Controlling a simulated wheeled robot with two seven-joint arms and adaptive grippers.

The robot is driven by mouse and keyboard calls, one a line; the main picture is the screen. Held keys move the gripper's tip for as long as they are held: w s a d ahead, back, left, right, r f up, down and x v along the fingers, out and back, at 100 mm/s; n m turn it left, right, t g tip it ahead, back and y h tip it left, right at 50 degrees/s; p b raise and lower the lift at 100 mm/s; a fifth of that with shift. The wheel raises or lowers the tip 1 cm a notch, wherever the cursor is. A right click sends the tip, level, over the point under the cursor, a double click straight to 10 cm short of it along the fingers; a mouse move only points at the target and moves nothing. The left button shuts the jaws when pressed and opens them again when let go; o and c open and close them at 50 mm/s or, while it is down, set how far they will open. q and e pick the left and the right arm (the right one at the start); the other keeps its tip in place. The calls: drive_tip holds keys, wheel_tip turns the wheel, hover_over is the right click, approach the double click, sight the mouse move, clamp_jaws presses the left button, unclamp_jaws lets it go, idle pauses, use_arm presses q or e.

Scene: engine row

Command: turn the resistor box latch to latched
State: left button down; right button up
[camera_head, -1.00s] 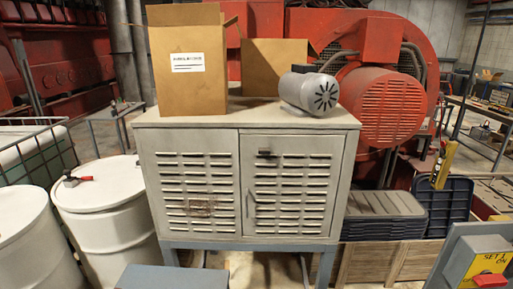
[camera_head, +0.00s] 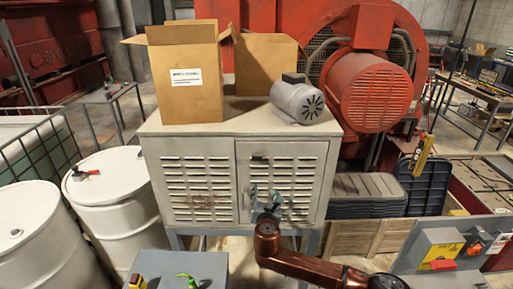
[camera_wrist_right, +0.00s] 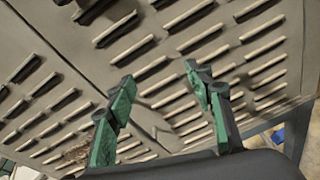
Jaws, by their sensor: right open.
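The resistor box appears to be the grey cabinet (camera_head: 228,223) with two louvered doors, in the middle of the head view. A small dark latch (camera_head: 260,156) sits near the top of its right door, close to the seam; its exact angle is too small to tell. In the right wrist view a dark piece that looks like the latch (camera_wrist_right: 88,9) is at the top edge, partly cut off. My right gripper (camera_head: 263,196) is in front of the right door, below the latch. Its green fingers (camera_wrist_right: 158,76) are apart with nothing between them. My left gripper is out of view.
Cardboard boxes (camera_head: 186,75) and a grey motor (camera_head: 298,98) stand on the cabinet top. White drums (camera_head: 110,200) stand to the left. Grey trays (camera_head: 365,193) on wooden crates are to the right. A grey box (camera_head: 215,267) is in front, low down.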

sight(257, 157)
drive_tip(key=s+a+r+n+t+p, duration=0.1)
drive_tip(key=s+a+r+n, duration=0.1)
drive_tip(key=r, duration=0.4)
drive_tip(key=s+a+r+n+t+p, duration=0.1)
drive_tip(key=r, duration=0.5)
drive_tip(key=w, duration=0.2)
drive_tip(key=w+p, duration=0.1)
drive_tip(key=w, duration=0.4)
drive_tip(key=shift+w+r, duration=0.3)
drive_tip(key=shift+w, duration=0.05)
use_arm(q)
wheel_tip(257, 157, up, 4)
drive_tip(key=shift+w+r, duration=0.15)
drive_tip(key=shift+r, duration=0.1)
use_arm(e)
drive_tip(key=shift+c, duration=0.3)
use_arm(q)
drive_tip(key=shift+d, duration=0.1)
use_arm(e)
drive_tip(key=shift+a, duration=0.1)
drive_tip(key=c, duration=1.1)
